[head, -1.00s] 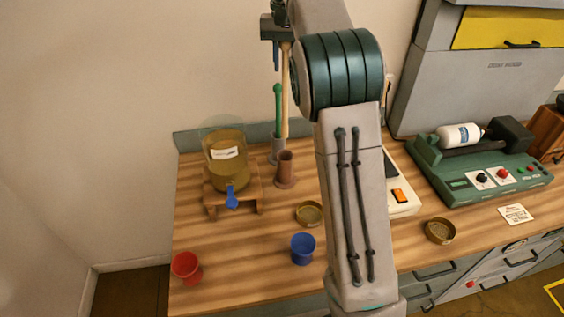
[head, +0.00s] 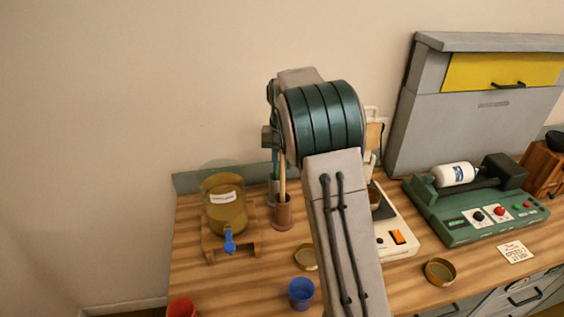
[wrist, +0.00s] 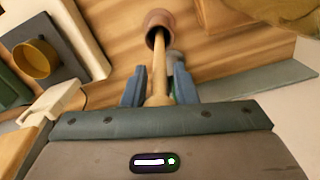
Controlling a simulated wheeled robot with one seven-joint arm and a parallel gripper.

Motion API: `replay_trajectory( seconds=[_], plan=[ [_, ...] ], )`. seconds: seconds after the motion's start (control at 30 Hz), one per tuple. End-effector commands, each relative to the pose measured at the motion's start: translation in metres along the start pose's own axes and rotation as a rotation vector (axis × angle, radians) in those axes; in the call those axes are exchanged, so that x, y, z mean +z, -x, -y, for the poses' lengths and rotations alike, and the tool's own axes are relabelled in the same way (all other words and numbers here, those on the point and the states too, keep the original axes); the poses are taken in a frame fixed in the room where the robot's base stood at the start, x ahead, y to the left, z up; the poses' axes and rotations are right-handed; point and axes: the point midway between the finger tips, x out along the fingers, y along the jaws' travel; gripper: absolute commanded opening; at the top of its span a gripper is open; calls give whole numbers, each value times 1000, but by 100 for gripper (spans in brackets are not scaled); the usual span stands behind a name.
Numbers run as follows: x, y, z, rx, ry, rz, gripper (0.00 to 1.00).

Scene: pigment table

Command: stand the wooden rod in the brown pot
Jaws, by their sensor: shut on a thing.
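The wooden rod (head: 283,178) is upright in the head view, its lower end at the mouth of the brown pot (head: 283,214). In the wrist view the rod (wrist: 159,72) runs from between my blue fingers to the dark opening of the brown pot (wrist: 151,20). Its tip overlaps the opening; I cannot tell how deep it reaches. My gripper (wrist: 159,92) is shut on the rod, above the pot. In the head view my gripper is partly hidden behind my own arm.
A grey pot (head: 273,196) stands close behind the brown pot. An amber jar (head: 224,215) on a wooden stand is to the left. A blue cup (head: 301,293), a red cup (head: 181,308) and a brass dish (head: 306,257) are nearer. A white scale (head: 398,232) stands right.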

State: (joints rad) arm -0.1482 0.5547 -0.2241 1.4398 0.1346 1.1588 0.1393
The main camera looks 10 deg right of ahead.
Motion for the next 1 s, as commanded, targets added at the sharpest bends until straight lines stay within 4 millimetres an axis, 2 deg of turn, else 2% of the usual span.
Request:
replay_trajectory(
  seconds=[0.13, 0.47, 0.5, 0.57, 0.6, 0.87, 1.0],
  plan=[
    [0, -12, 0, 0, 0, 0, 3],
    [0, -16, 0, 0, 0, -1, 3],
    [0, -16, 0, 0, 0, -1, 28],
    [0, -15, 0, 0, 0, -1, 45],
    [0, -15, 0, 0, 0, -1, 48],
    [0, -14, 0, 0, 0, -1, 48],
    [-1, -4, 0, -1, 1, -4, 48]
  ],
)
